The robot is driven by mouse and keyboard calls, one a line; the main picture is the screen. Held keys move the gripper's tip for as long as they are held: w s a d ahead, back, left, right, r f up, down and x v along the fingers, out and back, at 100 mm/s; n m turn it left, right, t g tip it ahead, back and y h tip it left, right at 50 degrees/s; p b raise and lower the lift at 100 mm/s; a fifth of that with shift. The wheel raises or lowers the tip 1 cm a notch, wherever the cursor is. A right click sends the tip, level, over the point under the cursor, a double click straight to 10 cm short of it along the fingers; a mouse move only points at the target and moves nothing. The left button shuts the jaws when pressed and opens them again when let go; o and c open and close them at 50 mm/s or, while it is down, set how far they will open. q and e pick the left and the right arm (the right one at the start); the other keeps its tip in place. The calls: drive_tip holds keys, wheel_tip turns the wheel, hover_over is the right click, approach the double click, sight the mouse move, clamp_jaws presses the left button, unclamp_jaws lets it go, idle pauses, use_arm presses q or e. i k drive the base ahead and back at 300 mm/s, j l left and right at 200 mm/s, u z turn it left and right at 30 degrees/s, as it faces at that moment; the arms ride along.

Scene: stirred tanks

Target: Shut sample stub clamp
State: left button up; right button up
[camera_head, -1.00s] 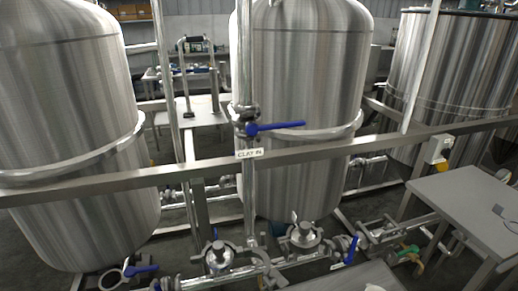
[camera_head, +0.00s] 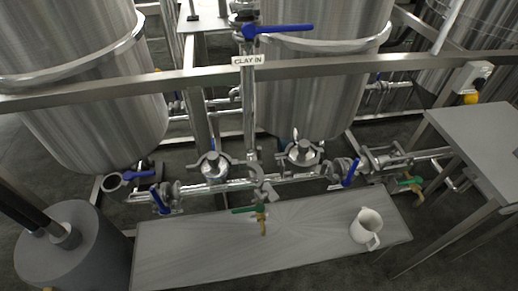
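Two horizontal steel pipe runs with clamped fittings lie low in front of the tanks. A round clamped fitting (camera_head: 213,166) and a second one (camera_head: 303,153) sit on the front run. A curved steel clamp piece (camera_head: 263,187) hangs just below the pipe, beside a small tap (camera_head: 260,216) with a green handle and brass spout. A ring-shaped steel clamp (camera_head: 113,182) shows at the left end. I cannot tell which of these is the sample stub clamp, nor whether it is open. Neither gripper is in view.
A low steel bench (camera_head: 190,255) stands in front of the pipes, with a white jug (camera_head: 366,226) at its right. A steel table (camera_head: 485,135) is at the right. Several blue valve handles stick out.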

sight(254, 166)
drive_tip(key=i+l+u, duration=0.1)
drive_tip(key=l+u, duration=0.3)
drive_tip(key=l, duration=0.2)
drive_tip(key=l+u, duration=0.35)
drive_tip(key=l, duration=0.2)
drive_tip(key=k+l+u, duration=0.1)
drive_tip(key=k+l, duration=0.2)
